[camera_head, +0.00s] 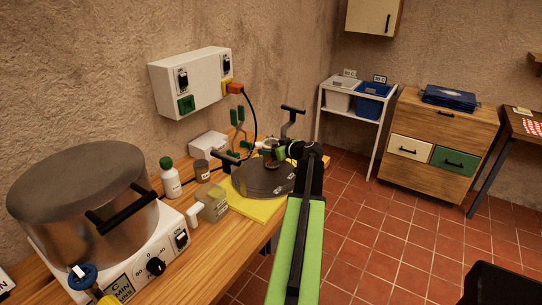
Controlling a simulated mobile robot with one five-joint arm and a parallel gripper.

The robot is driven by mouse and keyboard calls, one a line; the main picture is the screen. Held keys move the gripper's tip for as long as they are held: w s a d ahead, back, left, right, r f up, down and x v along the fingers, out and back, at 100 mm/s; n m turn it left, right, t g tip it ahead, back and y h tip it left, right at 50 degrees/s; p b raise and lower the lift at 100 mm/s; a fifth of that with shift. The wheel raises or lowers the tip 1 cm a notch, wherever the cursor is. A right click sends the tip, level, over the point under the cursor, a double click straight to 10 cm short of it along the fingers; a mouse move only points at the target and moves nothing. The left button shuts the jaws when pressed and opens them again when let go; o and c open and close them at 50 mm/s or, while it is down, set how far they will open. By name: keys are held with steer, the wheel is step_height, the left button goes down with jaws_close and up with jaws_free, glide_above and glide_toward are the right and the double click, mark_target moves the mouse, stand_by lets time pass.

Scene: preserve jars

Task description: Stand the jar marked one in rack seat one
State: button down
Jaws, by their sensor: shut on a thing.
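My gripper (272,153) is at the end of my green arm, over a dark round disc (250,182) lying on a yellow mat (256,212). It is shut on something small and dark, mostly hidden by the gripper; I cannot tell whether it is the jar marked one. I cannot pick out rack seats or their numbers. The disc has a small pale label on its face, and black handles show at its left and behind it.
A large steel pot (75,195) stands on a white control unit (150,262) at left. A green-capped bottle (170,180), a small dark jar (201,172) and a cloudy container (213,204) crowd the wooden bench. A white socket box (190,80) hangs above. Tiled floor (400,235) is open at right.

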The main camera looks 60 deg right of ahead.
steer(key=shift+f, duration=0.15)
steer(key=shift+c, duration=1.1)
jaws_free()
steer(key=shift+r, duration=0.25)
steer(key=p+v, duration=0.5)
steer(key=v, duration=0.7)
